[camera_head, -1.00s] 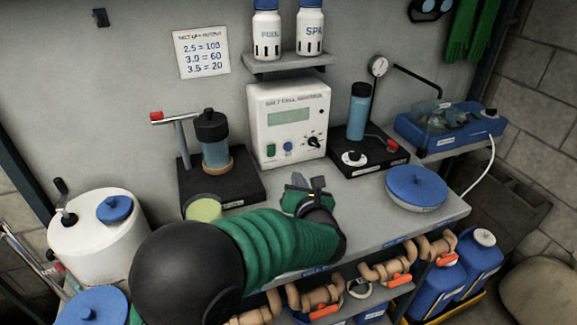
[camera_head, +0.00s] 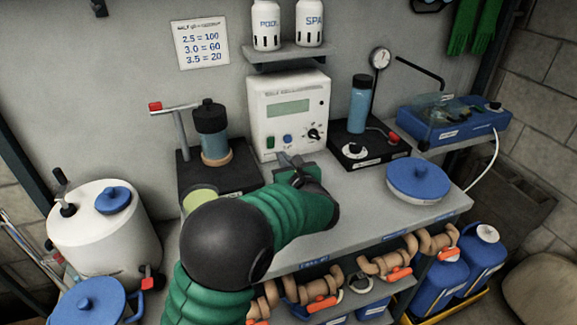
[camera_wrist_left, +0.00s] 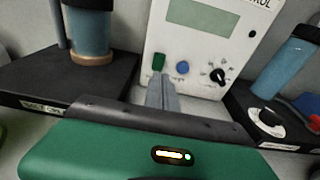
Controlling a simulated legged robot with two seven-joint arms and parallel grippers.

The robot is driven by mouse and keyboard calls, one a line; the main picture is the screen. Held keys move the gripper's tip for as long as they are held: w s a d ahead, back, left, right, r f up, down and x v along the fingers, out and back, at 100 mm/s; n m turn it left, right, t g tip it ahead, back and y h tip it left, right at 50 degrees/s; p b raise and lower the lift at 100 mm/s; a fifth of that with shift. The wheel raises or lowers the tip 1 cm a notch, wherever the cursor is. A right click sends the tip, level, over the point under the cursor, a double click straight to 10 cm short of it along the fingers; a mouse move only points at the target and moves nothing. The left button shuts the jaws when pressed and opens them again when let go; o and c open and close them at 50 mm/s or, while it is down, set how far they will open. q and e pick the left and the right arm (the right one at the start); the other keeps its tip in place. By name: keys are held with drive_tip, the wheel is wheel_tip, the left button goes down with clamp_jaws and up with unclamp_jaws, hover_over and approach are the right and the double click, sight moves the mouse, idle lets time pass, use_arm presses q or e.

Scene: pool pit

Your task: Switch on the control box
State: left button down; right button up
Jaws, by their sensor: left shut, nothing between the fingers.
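The control box (camera_head: 289,116) is a white upright unit on the bench against the wall. It has a grey-green display, a green switch (camera_head: 270,142), a blue button (camera_head: 288,140) and a black knob (camera_head: 314,134). In the left wrist view, the green switch (camera_wrist_left: 158,62) sits at the lower left of the box face, with the black knob (camera_wrist_left: 217,76) to its right. My left gripper (camera_head: 290,160) is shut and empty, just in front of the box's lower face; its fingers (camera_wrist_left: 161,92) point toward the switch. I cannot tell whether they touch the box. My right gripper is out of view.
A black stand with a blue cylinder (camera_head: 212,142) is left of the box. Another black unit with a blue bottle (camera_head: 359,98) is right of it. A blue-lidded bowl (camera_head: 417,180) sits at the bench's right. Bottles stand on a shelf (camera_head: 286,54) above.

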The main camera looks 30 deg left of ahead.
sight(271, 140)
use_arm(q)
drive_tip(key=x, duration=0.6)
drive_tip(key=shift+a+r, duration=0.3)
drive_tip(key=shift+r, duration=0.15)
drive_tip(key=shift+w+a, duration=0.1)
drive_tip(key=shift+w, duration=0.05)
drive_tip(key=shift+r, duration=0.1)
drive_tip(key=p, duration=0.3)
drive_tip(key=shift+w+a+r+g+h, duration=0.15)
drive_tip(key=shift+w+a+g+h, duration=0.05)
drive_tip(key=shift+g+h, duration=0.2)
